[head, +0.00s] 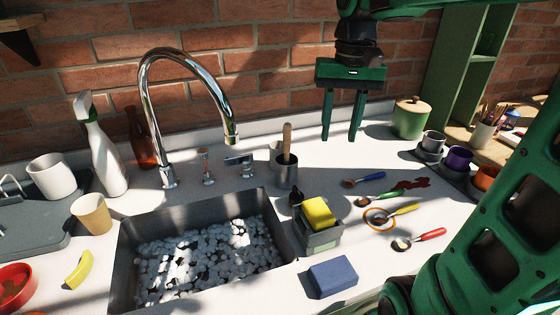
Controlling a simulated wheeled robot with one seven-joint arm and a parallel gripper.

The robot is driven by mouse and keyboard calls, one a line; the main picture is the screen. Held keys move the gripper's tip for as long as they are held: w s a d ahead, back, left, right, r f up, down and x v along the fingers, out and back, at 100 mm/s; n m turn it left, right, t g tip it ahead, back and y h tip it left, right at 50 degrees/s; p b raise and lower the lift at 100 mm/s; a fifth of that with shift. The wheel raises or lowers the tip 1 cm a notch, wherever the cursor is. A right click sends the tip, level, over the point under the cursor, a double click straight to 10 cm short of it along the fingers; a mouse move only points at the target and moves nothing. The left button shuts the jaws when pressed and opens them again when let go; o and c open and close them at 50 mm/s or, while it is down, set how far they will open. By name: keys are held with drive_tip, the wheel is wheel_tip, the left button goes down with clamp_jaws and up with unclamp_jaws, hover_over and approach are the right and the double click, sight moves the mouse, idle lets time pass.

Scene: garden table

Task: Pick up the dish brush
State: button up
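A wooden handle (287,140), likely the dish brush's, stands nearly upright in a small grey metal cup (287,174) behind the sink's right rear corner. The head end is hidden inside the cup. My green gripper (340,136) points down in front of the brick wall, to the right of the handle and apart from it. Its two fingers are spread, with nothing between them.
The tall chrome tap (147,100) rises left of the cup. A caddy (320,240) with a yellow sponge (319,212) stands in front of it. Several spoons lie to the right. A lidded green jar (409,120) stands at the back right.

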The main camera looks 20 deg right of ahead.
wheel_tip(320, 180, up, 6)
drive_tip(key=n, duration=0.2)
hover_over(288, 124)
drive_tip(key=shift+s+d, duration=0.15)
drive_tip(key=shift+d, duration=0.3)
drive_tip(key=shift+a+f, duration=0.2)
drive_tip(key=shift+f, duration=0.05)
wheel_tip(288, 124, down, 5)
drive_tip(key=shift+a+r, duration=0.15)
drive_tip(key=shift+w+a+f, duration=0.1)
drive_tip(key=shift+w+f, duration=0.1)
drive_tip(key=shift+f, duration=1.15)
drive_tip(key=shift+w+f, duration=0.2)
drive_tip(key=shift+f, duration=1.1)
clamp_jaws()
